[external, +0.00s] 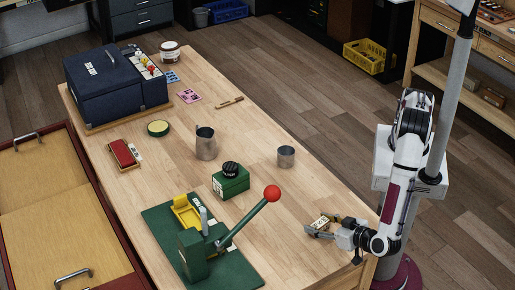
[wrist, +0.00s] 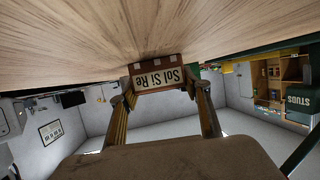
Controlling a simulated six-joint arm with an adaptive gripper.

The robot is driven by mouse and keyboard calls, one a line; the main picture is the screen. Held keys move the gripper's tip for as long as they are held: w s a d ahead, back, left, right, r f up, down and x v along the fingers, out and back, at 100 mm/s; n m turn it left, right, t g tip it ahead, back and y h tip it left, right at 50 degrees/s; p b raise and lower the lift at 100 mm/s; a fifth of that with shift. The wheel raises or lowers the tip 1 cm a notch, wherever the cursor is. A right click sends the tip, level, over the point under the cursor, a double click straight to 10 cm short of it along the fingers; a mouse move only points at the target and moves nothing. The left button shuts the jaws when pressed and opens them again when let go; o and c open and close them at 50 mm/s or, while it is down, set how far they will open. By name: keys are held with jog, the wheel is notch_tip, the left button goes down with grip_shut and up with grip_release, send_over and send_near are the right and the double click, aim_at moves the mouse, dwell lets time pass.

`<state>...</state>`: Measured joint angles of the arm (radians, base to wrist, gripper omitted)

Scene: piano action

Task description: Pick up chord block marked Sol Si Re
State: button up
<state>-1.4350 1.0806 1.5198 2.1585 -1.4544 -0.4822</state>
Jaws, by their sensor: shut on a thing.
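The chord block marked Sol Si Re (wrist: 158,78) is a small block with a cream label and a dark red-brown edge. It appears upside down in the wrist view, between the two fingers of my gripper (wrist: 162,100). My gripper is shut on it, one finger at each end. In the external view, my gripper (external: 318,229) is low over the right front part of the wooden table, and the block (external: 322,221) shows small at its fingers. The block is close to the tabletop; I cannot tell whether it touches it.
A green lever press (external: 196,256) with a red ball handle (external: 271,193) stands left of my gripper on a green mat (external: 158,222). A green box (external: 231,182), a metal cup (external: 286,156) and a metal jug (external: 206,145) stand farther back. The table between them is clear.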

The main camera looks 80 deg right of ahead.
aim_at(320, 223)
jog(key=shift+r, duration=0.1)
jog(key=shift+r, duration=4.9)
